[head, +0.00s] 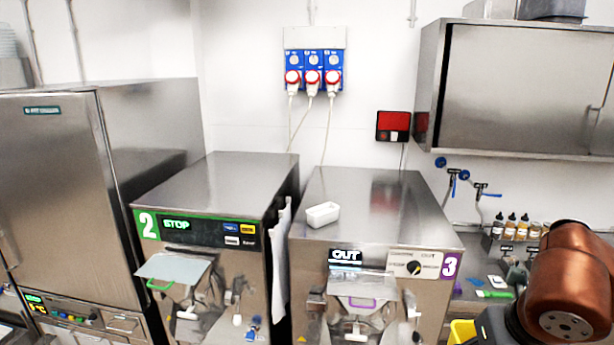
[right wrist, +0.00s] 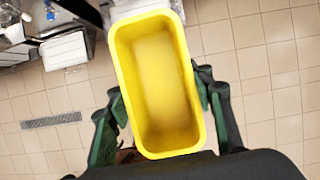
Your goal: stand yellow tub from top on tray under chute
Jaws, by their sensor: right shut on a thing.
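The yellow tub (right wrist: 155,85) fills the middle of the right wrist view, with its open top facing the camera and its inside empty. My right gripper (right wrist: 163,100) is shut on it, with a dark green finger on each long side. In the head view a corner of the yellow tub (head: 462,331) shows at the bottom right, beside my copper-coloured right arm. Two batch freezers stand ahead, number 2 (head: 205,185) and number 3 (head: 380,205). Each has a chute door on its front; the trays beneath are not clear in the head view. My left gripper is out of view.
A white tub (head: 322,214) stands on top of freezer 3. A tall steel cabinet (head: 60,180) is at the left. A counter with several bottles (head: 515,226) is at the right, under a wall cabinet (head: 525,90). Tiled floor (right wrist: 265,55) lies below the held tub.

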